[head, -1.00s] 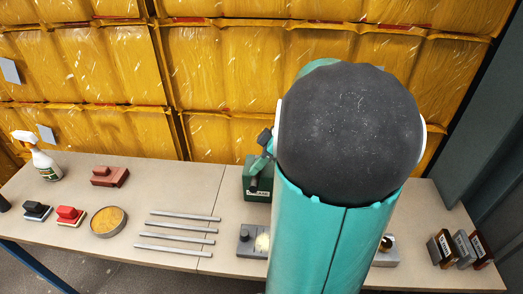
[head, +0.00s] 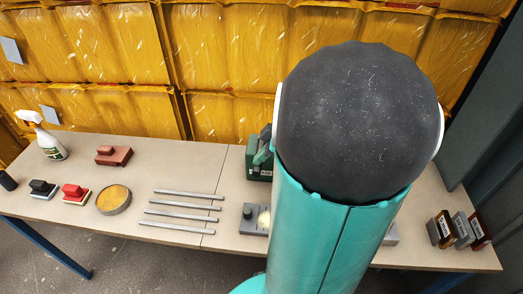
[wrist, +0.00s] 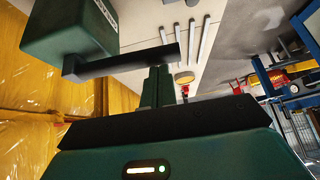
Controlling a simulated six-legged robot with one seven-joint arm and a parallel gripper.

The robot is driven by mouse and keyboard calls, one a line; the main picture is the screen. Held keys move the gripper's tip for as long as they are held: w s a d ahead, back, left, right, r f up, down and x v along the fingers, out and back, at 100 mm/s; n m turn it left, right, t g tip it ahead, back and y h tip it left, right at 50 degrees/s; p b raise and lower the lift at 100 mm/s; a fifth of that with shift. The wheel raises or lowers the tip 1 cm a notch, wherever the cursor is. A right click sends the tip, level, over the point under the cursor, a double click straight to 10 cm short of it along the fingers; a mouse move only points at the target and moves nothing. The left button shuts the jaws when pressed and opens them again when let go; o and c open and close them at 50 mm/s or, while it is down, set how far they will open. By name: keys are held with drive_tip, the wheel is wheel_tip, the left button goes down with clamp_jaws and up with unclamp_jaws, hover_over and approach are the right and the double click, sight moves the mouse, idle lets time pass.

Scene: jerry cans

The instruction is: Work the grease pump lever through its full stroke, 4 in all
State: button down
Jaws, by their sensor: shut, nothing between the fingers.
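The grease pump is a green box (head: 253,172) with a white label, on the bench just left of my arm, which hides part of it. In the wrist view its green body (wrist: 70,30) is at the upper left, and the dark lever bar (wrist: 120,61) runs right from it. My gripper (wrist: 159,70) is shut and empty, with its narrow fingertips close to the lever bar. I cannot tell whether they touch it. In the head view my arm hides most of the gripper.
Metal rods (head: 182,210), a round tin (head: 114,199), a red stamp (head: 74,194) and a brown block (head: 113,156) lie on the bench left of the pump. A grey box with a knob (head: 250,218) stands in front of it. Small boxes (head: 460,230) stand at the right end.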

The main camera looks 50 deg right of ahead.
drive_tip(key=shift+s+a+f, duration=0.15)
drive_tip(key=shift+a+f, duration=0.05)
drive_tip(key=shift+f, duration=0.3)
drive_tip(key=shift+s+a+f, duration=0.1)
drive_tip(key=shift+f, duration=0.95)
drive_tip(key=shift+s+a+f, duration=0.1)
drive_tip(key=shift+f, duration=1.1)
